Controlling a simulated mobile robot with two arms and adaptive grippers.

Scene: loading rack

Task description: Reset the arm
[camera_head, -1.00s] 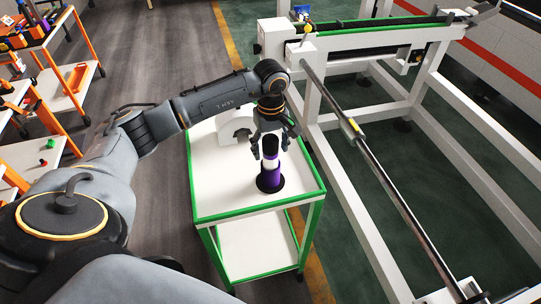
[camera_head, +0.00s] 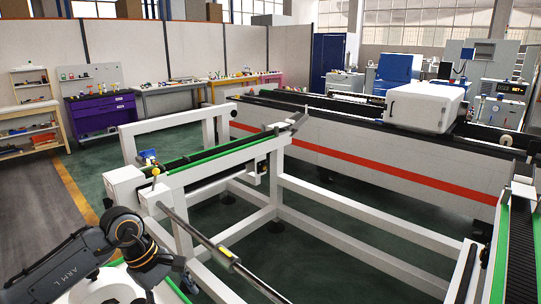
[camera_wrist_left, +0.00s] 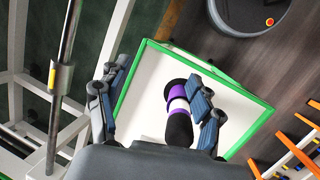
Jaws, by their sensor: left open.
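My left arm (camera_head: 120,245) comes in at the lower left of the head view, above the green-edged white cart. My left gripper (camera_wrist_left: 158,85) shows in the left wrist view with its two dark fingers spread apart. My right gripper is in neither view.
A white loading rack (camera_head: 186,181) with a long metal bar (camera_head: 220,250) stands beside the cart. A long machine (camera_head: 345,150) with a red stripe runs behind it. A purple tool bench (camera_head: 103,112) and shelves (camera_head: 35,115) stand at the back left.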

